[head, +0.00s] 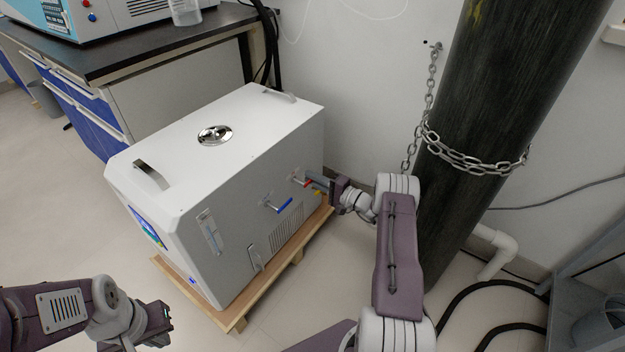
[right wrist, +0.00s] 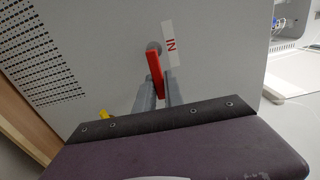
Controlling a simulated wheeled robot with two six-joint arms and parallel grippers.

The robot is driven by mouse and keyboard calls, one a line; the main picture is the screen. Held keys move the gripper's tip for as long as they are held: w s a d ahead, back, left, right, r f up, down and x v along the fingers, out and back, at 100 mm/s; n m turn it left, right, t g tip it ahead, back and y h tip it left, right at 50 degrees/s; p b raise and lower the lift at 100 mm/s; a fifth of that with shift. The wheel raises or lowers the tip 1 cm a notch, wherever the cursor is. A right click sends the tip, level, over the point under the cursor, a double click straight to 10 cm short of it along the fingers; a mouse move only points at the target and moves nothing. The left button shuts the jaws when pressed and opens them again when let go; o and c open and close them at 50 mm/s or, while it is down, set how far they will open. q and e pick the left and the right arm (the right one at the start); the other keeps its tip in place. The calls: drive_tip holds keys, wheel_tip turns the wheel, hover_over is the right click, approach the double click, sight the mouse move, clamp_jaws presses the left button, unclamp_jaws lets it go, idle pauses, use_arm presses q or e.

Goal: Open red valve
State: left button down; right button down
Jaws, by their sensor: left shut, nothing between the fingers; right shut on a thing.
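The red valve handle (right wrist: 155,74) shows in the right wrist view, on the grey side panel beside a label reading "IN". In the head view the red valve (head: 301,182) is a small red patch on the right side of the white machine (head: 222,150). My right gripper (right wrist: 160,92) is shut on the red handle, with the fingers on either side of it. In the head view my right gripper (head: 322,187) reaches the panel from the right. My left gripper (head: 160,318) is shut and empty, low at the left, in front of the machine.
A blue-handled valve (head: 278,205) sits on the same panel, nearer the front. The machine stands on a wooden pallet (head: 236,318). A dark chained cylinder (head: 490,110) stands right of it, close to my right arm. A bench (head: 130,50) is behind left.

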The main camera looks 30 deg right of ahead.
drive_tip(key=shift+n, duration=0.3)
idle(0.4)
drive_tip(key=c, duration=1.4)
unclamp_jaws()
drive_tip(key=shift+c, duration=0.2)
